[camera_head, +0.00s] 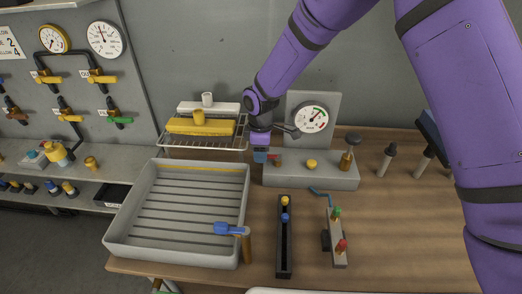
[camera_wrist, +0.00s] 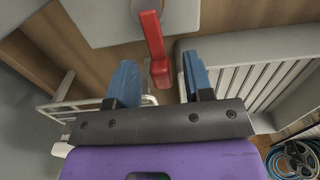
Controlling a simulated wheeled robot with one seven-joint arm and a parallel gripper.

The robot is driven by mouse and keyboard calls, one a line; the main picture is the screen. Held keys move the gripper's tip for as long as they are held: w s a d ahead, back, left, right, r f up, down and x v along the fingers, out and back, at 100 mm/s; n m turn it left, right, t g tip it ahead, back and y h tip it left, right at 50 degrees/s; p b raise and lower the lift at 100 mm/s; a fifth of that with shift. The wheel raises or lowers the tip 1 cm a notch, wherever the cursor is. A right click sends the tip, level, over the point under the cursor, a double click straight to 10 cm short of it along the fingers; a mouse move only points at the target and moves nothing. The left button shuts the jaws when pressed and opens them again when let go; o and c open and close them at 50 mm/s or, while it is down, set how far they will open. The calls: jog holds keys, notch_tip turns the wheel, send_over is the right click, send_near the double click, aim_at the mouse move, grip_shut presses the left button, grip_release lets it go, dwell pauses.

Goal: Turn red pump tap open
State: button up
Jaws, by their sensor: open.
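The red tap handle (camera_wrist: 154,45) is a flat lever on the grey pump block (camera_wrist: 105,20) in the wrist view. Its free end lies between my two blue fingers, with visible gaps on both sides. In the head view only a small red part of the handle (camera_head: 277,158) shows beside my gripper (camera_head: 261,156), at the left end of the pump block (camera_head: 320,179). My gripper (camera_wrist: 158,70) is open and holds nothing. The tap's body is mostly hidden in the head view by my gripper.
A round gauge (camera_head: 312,118) stands behind the pump block, close to my wrist. A small manifold (camera_head: 337,240) with green and red knobs lies in front.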

grip_shut()
